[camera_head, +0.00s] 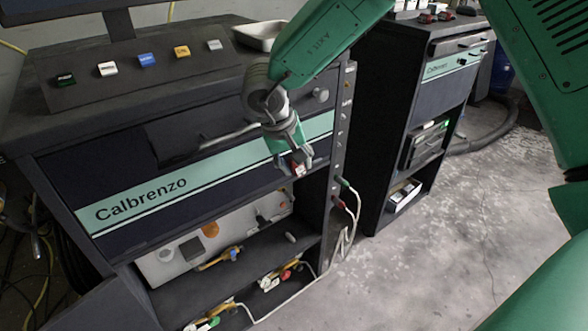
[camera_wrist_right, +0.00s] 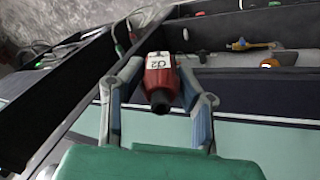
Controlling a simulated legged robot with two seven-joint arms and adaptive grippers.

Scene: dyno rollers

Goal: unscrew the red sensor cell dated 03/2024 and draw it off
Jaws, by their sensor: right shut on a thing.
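The red sensor cell (camera_wrist_right: 158,78) is a short red cylinder with a white label and a dark round end in the right wrist view. My right gripper (camera_wrist_right: 158,68) has its two fingers on either side of it and is shut on it. The label's small print is too coarse to read as a date. In the head view, my right gripper (camera_head: 297,162) is in front of the Calbrenzo cabinet's right end, with the red and white of the cell (camera_head: 299,170) at its tips. The cell looks clear of any mount, though its far end is hidden. My left gripper is not seen.
The Calbrenzo cabinet (camera_head: 140,200) has an open lower bay with yellow-handled fittings (camera_head: 280,270) and white cables. Coloured buttons line its sloped top panel (camera_head: 130,66).

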